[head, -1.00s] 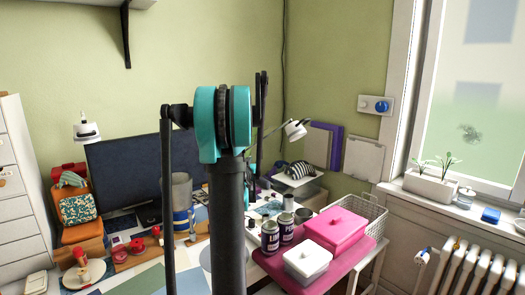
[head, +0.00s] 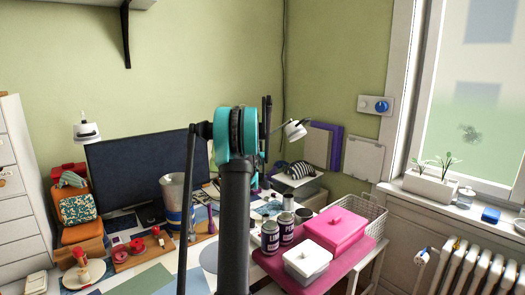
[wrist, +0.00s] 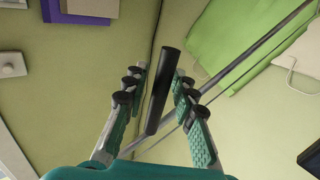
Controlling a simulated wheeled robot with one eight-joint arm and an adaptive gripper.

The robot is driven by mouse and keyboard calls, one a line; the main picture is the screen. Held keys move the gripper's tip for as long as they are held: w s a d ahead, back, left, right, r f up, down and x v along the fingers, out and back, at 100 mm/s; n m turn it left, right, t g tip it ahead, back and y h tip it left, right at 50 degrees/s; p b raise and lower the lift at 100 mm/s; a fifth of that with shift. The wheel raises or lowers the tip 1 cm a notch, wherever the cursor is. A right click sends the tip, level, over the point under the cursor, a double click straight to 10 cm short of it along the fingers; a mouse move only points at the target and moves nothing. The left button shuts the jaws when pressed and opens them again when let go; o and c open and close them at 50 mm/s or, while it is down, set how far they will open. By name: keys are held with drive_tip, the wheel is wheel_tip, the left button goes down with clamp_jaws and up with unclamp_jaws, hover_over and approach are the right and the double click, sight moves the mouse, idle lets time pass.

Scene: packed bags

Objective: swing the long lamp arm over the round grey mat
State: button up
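In the wrist view my gripper (wrist: 160,76) is open, with one finger on each side of a dark cylindrical bar (wrist: 161,92). Gaps show between the bar and both fingers. A long thin grey rod (wrist: 245,75), apparently the lamp arm, runs diagonally behind the fingers; whether the bar is joined to it I cannot tell. In the head view a white lamp head (head: 296,130) shows right of my arm, its rod partly hidden behind my arm. The round grey mat (head: 209,257) lies on the desk, partly covered by my arm. My gripper is hidden in the head view.
A monitor (head: 140,170) and a metal bin (head: 176,195) stand left of my arm. Paint cans (head: 270,238), a pink box (head: 335,228) and a wire basket (head: 368,212) stand at right.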

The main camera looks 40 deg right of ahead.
drive_tip(key=shift+x, duration=1.05)
clamp_jaws()
